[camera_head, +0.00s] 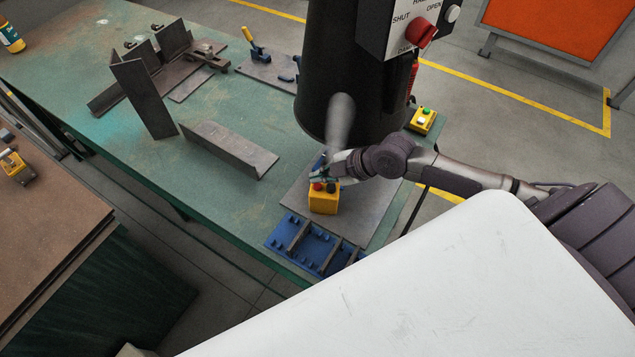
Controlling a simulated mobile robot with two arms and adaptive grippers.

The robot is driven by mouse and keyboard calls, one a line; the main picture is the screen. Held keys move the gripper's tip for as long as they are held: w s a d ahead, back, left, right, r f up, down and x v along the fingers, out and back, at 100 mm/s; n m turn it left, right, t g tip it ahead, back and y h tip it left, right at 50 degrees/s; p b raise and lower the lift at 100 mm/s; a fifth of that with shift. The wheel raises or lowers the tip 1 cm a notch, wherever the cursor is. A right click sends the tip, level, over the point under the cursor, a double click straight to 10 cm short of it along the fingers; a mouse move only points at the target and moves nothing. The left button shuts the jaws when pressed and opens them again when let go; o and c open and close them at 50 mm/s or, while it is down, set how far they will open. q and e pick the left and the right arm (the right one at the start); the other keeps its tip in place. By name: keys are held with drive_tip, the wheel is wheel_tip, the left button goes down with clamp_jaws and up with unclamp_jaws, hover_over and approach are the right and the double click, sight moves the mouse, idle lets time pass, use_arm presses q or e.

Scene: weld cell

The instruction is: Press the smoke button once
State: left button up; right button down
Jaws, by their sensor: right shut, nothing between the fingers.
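A yellow box (323,203) with a red button (318,187) and a dark button (331,188) on top stands on a grey plate on the green table. My right gripper (321,174) is shut and empty, right at the box's top, just behind the buttons. I cannot tell whether it touches a button. A pale smoke-like streak (341,117) rises above the gripper in front of the black hood (345,60). A second yellow box (421,123) with green and white buttons stands at the right. No label is readable on either box. My left gripper is not in view.
The hood's panel carries a red damper knob (420,34) and a white knob (453,14). A blue fixture (300,243) lies in front of the box. Steel angle pieces (231,149) stand on the green table (222,215) to the left, with some bare tabletop between.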

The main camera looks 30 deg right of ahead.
sight(320, 187)
wheel_tip(320, 187, up, 4)
drive_tip(key=p, duration=0.3)
drive_tip(key=shift+r, duration=0.15)
idle(0.7)
